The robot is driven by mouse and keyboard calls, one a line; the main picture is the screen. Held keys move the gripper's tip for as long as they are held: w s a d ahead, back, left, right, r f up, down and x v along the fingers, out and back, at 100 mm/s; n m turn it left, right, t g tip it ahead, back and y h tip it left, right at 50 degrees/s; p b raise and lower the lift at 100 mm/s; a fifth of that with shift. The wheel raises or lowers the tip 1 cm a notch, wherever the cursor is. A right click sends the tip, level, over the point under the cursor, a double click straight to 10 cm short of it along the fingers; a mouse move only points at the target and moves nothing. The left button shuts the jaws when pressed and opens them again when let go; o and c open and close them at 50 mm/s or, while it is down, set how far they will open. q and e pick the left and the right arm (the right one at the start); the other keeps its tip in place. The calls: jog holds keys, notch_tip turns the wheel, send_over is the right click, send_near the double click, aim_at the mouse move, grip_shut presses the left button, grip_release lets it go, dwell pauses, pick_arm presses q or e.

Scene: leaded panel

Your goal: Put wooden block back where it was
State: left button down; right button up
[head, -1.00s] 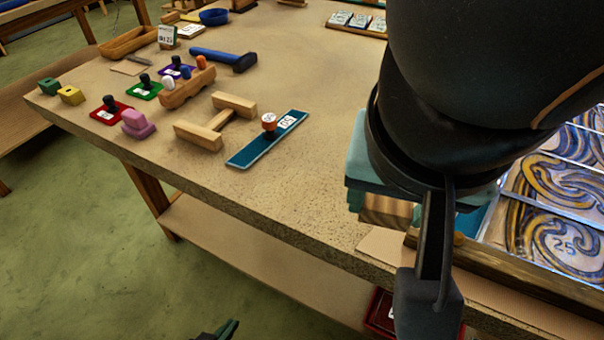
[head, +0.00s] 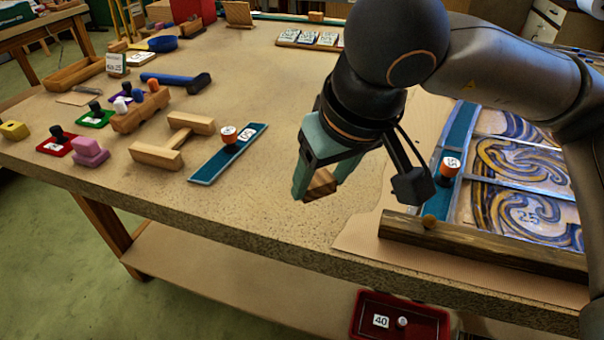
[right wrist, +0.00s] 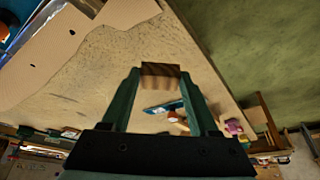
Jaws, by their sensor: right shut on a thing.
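My right gripper (head: 322,178) is shut on a small wooden block (head: 320,187) with brown striped grain. It holds the block over the table, between the blue strip with the number tag and the leaded panel (head: 525,185). In the right wrist view the block (right wrist: 160,69) sits between the tips of the two teal fingers. Whether the block touches the table is hard to tell. My left gripper is not in view.
Left of the gripper lie a blue strip (head: 208,171) and an H-shaped wooden piece (head: 165,155). A dark wooden bar (head: 480,248) edges the panel's front. A red tray (head: 365,325) is below the table edge. Bare tabletop (head: 255,205) lies left of the gripper.

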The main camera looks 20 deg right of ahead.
aim_at(322, 174)
jog(key=w+f, duration=0.3)
jog(key=f, duration=0.1)
jog(key=shift+d, duration=0.25)
notch_tip(322, 174, down, 3)
jog(key=shift+w+f+b, duration=0.1)
jog(key=shift+w+b, duration=0.05)
jog(key=shift+b, duration=0.25)
jog(key=shift+f+b, duration=0.2)
jog(key=shift+b, duration=0.1)
jog(key=o, duration=1.4)
jog(key=shift+r, duration=0.15)
jog(key=shift+o, duration=0.2)
jog(key=shift+r, duration=0.1)
jog(key=shift+r+p, duration=0.25)
jog(key=shift+p, duration=0.25)
jog(key=p+v, duration=0.1)
jog(key=v, duration=1)
jog(key=shift+d+r, duration=0.1)
jog(key=shift+r, duration=0.2)
